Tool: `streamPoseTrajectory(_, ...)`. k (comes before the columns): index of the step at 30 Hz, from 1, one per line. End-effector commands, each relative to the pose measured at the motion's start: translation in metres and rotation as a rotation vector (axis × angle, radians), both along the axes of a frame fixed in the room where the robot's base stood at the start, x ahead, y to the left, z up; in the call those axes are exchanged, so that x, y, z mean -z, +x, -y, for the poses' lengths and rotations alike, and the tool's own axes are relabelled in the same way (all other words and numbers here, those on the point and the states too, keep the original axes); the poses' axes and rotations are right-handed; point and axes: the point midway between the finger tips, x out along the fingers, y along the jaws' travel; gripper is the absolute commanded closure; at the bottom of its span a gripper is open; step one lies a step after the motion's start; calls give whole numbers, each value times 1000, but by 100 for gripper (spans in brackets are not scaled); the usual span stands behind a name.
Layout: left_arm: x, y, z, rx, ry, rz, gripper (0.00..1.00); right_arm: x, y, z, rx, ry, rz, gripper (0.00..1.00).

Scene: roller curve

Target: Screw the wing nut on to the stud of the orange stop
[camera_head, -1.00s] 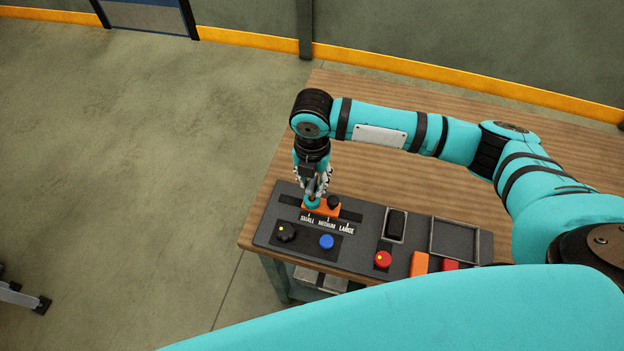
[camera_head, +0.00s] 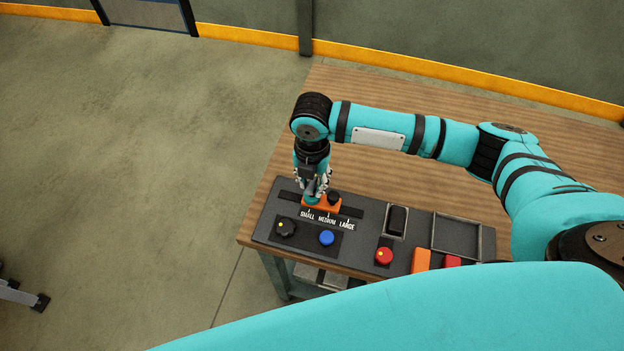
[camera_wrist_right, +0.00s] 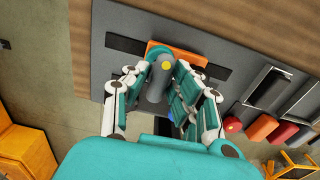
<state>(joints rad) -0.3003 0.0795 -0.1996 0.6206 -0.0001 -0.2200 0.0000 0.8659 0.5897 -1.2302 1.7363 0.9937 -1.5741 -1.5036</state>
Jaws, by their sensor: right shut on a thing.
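The orange stop (camera_head: 322,208) sits on the dark rail of the grey panel, with a black knob (camera_head: 333,197) on its right part. My right gripper (camera_head: 314,190) points down over the stop's left part. It is shut on a grey piece with a yellow dot (camera_wrist_right: 156,90), which looks like the wing nut. A teal round part (camera_wrist_right: 158,51) shows at its far end, against the orange stop (camera_wrist_right: 190,56). The stud is hidden, and I cannot tell how far the nut sits on it. My left gripper is not in view.
The panel (camera_head: 262,232) lies on a wooden table (camera_head: 400,180). In front of the stop are the size labels, a black knob (camera_head: 286,229) and a blue knob (camera_head: 326,239). To the right are a red knob (camera_head: 383,257), an empty tray (camera_head: 437,236) and orange and red blocks.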

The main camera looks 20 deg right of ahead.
Motion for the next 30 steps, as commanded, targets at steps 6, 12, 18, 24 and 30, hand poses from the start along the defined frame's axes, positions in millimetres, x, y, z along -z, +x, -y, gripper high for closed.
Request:
streamPoseTrajectory(6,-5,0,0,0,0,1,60,-1,0,0,-1,0,0,100)
streamPoseTrajectory(12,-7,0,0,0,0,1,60,0,0,0,-1,1,1,100)
streamPoseTrajectory(18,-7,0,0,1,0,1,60,0,0,0,-1,0,0,100)
streamPoseTrajectory(24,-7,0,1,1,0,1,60,0,0,0,-1,0,0,100)
streamPoseTrajectory(30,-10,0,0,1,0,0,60,1,0,0,-1,0,0,100)
